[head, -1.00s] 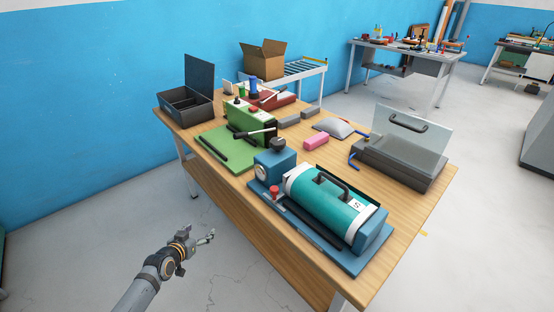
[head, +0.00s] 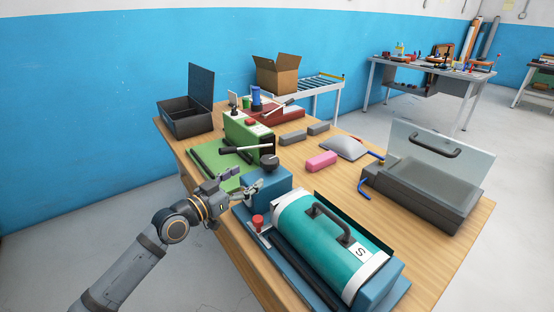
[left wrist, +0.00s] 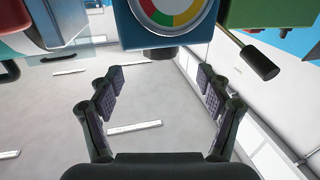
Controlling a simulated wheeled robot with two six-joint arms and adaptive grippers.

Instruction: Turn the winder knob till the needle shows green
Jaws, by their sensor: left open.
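The winder is a blue box (head: 268,188) on a blue base, with a dark knob (head: 269,161) on top. Beside it lies a teal roll (head: 320,240) marked S. My left gripper (head: 243,183) is open at the box's front left side, below knob height. In the left wrist view, which looks upside down, the box (left wrist: 145,33) lies beyond the open fingers (left wrist: 160,82), with the knob (left wrist: 160,53) under it in the picture. The gauge (left wrist: 168,8) shows green, yellow and red bands, cut by the top edge; its needle is not visible. My right gripper is out of view.
A red-topped post (head: 258,222) stands close by the gripper. Left of the winder is a green press (head: 240,135) with a black-handled lever (head: 245,149). A pink block (head: 322,161), grey bag (head: 343,147) and lidded grey case (head: 420,188) lie behind.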

